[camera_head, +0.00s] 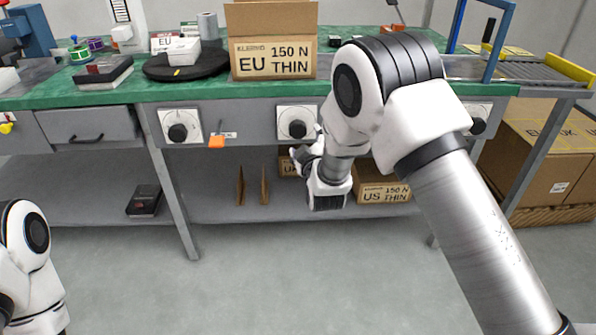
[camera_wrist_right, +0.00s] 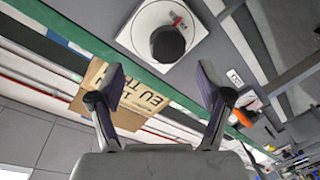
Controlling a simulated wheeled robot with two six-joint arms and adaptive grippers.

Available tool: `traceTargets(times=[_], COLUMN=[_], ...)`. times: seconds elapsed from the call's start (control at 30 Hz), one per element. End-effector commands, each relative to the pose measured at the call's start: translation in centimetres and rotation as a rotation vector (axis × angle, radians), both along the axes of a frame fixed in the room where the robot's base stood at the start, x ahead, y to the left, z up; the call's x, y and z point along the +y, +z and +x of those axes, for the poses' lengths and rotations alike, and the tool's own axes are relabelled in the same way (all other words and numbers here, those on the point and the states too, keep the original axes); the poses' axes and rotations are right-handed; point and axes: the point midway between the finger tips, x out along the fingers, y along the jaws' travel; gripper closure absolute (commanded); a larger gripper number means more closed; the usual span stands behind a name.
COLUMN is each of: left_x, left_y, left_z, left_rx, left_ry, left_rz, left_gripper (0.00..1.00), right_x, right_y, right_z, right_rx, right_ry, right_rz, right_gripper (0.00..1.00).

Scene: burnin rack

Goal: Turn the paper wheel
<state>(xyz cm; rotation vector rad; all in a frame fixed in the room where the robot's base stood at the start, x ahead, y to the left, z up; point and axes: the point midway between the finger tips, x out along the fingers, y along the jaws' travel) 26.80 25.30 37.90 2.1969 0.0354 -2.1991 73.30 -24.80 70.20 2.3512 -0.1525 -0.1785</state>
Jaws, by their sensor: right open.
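Several black knobs on white square plates sit along the grey front of the bench. The middle knob (camera_head: 297,128) is just above my right gripper (camera_head: 304,157) in the head view. No readable label tells which knob is the paper wheel. In the right wrist view, the picture is upside down, and the middle knob (camera_wrist_right: 168,43) on its white plate (camera_wrist_right: 140,40) shows beyond the fingertips, with a small red mark beside it. My right gripper (camera_wrist_right: 162,82) is open, its fingers apart with nothing between them. My left gripper is out of view; only part of the left arm shows.
A cardboard box marked EU THIN (camera_head: 272,58) stands on the green bench top (camera_head: 130,92) above the middle knob. A US THIN box (camera_head: 382,190) sits on the lower shelf.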

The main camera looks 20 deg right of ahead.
Motion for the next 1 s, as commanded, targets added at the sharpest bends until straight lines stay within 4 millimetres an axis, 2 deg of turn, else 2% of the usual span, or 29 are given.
traceTargets(times=[0.03,0.1,0.17,0.37,0.7,0.83,1.0], left_x=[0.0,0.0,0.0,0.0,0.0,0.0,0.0], left_y=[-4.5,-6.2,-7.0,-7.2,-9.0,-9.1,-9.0], left_z=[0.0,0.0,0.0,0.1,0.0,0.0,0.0], left_rx=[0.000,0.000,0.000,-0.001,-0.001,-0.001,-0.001], left_ry=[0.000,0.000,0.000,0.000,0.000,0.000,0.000], left_rz=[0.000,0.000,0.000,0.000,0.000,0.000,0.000], left_gripper=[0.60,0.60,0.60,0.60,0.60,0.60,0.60], right_x=[0.4,0.6,0.7,0.6,-0.4,-0.5,-0.5], right_y=[-2.5,-2.4,-2.1,-1.2,-1.4,-1.2,-1.2], right_z=[0.4,0.6,0.7,1.7,7.6,8.4,8.4], right_rx=[-0.033,-0.060,-0.075,-0.088,-0.086,-0.085,-0.083], right_ry=[0.006,0.011,0.012,0.012,0.012,0.012,0.012], right_rz=[-0.003,-0.006,-0.007,-0.007,-0.006,-0.006,-0.007], right_gripper=[0.22,0.22,0.22,0.22,0.22,0.22,0.22])
